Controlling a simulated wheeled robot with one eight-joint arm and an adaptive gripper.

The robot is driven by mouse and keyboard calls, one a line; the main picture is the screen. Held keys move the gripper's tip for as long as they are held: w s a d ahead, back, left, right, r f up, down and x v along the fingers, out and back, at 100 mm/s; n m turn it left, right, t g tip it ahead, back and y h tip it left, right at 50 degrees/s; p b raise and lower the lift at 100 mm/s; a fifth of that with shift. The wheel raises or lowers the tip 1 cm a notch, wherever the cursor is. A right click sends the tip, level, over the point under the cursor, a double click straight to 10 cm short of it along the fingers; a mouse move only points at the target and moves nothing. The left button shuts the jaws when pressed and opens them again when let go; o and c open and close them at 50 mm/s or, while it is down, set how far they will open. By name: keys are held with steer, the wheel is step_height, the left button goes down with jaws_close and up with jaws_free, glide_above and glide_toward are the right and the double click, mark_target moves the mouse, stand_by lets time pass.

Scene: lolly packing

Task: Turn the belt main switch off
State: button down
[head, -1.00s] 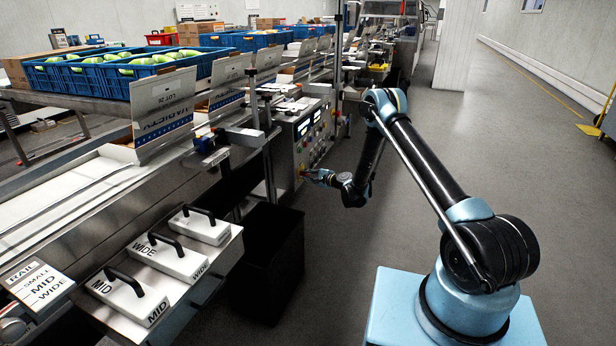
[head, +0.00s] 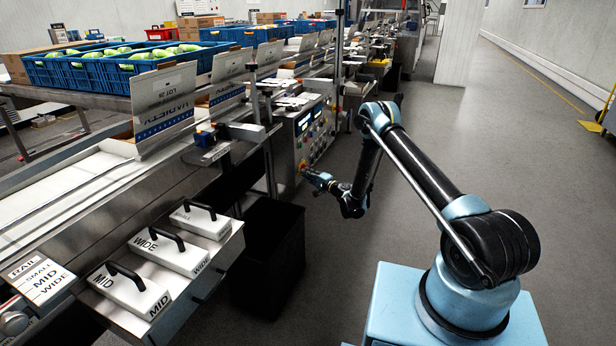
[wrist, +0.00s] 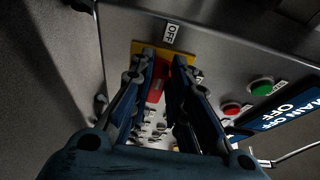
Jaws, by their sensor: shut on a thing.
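The main switch has a red handle (wrist: 157,84) on a yellow plate (wrist: 190,56), with an OFF label (wrist: 171,34) by the plate's edge. In the wrist view my gripper (wrist: 166,66) has its two fingers on either side of the red handle and is shut on it. The fingers hide part of the handle and plate, so its exact angle is hard to read. A blue sign with MAIN OFF (wrist: 290,108) is beside it. In the head view my gripper (head: 310,177) is at the lower part of the control panel (head: 312,122); the switch is too small to read there.
A green button (wrist: 262,86) and a red button (wrist: 230,109) sit near the switch. A dark bin (head: 268,255) stands below the panel's near side. A shelf (head: 205,285) holds labelled handled blocks.

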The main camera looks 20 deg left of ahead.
steer(key=shift+s+f, duration=0.1)
steer(key=shift+s, duration=0.05)
steer(key=c, duration=1.5)
jaws_free()
steer(key=o, duration=0.6)
steer(key=r, duration=0.9)
steer(key=shift+w+d+r, duration=0.15)
steer(key=shift+w+r, duration=0.05)
steer(key=shift+w, duration=0.2)
steer(key=shift+c, duration=0.2)
steer(key=shift+r, duration=0.2)
steer(key=c, duration=0.5)
steer(key=shift+s+r, duration=0.1)
steer(key=shift+s, duration=0.1)
steer(key=shift+c, duration=0.4)
